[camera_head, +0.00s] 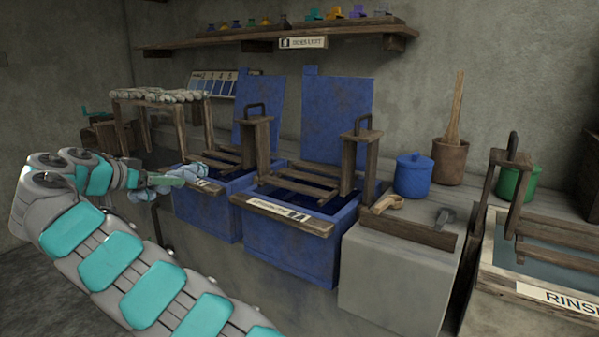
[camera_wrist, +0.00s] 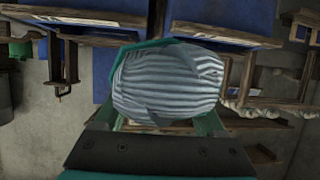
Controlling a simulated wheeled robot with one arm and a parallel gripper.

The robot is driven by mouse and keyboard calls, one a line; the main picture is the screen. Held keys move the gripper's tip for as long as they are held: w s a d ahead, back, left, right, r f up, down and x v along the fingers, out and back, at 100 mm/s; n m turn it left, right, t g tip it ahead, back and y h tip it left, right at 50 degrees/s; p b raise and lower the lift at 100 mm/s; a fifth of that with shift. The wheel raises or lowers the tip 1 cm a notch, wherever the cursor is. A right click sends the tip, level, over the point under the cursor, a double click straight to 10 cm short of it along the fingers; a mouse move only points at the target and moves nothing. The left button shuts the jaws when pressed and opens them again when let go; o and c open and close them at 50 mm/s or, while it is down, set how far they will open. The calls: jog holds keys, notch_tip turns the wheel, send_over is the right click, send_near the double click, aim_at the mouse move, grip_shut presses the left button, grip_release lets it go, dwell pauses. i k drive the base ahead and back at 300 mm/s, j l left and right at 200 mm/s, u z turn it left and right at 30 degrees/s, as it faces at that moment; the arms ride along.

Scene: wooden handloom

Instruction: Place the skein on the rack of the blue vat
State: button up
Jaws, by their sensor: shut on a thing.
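The skein (camera_wrist: 168,85) is a pale grey-white striped bundle, large in the middle of the wrist view. My gripper (camera_wrist: 162,122) is shut on it, with a green finger on either side. In the head view my gripper (camera_head: 188,175) is by the left edge of the left blue vat (camera_head: 208,212); the arm partly hides that area. A second blue vat (camera_head: 288,250) stands to its right. Each vat has a wooden rack with an upright handle post: the left rack (camera_head: 222,160) and the right rack (camera_head: 298,188). I see no skein on either rack.
A grey block (camera_head: 395,275) with small tools stands right of the vats, then a rinse basin (camera_head: 545,297) with its own rack. A blue lidded pot (camera_head: 413,176) is behind. A wooden stand (camera_head: 160,97) bearing pale bundles is at the left.

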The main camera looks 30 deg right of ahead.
aim_at(295, 172)
jog(key=i+l, duration=0.1)
jog(key=l, duration=0.3)
jog(key=i+l, duration=0.1)
jog(key=l, duration=0.3)
jog(key=i+l, duration=0.15)
jog(key=l, duration=0.25)
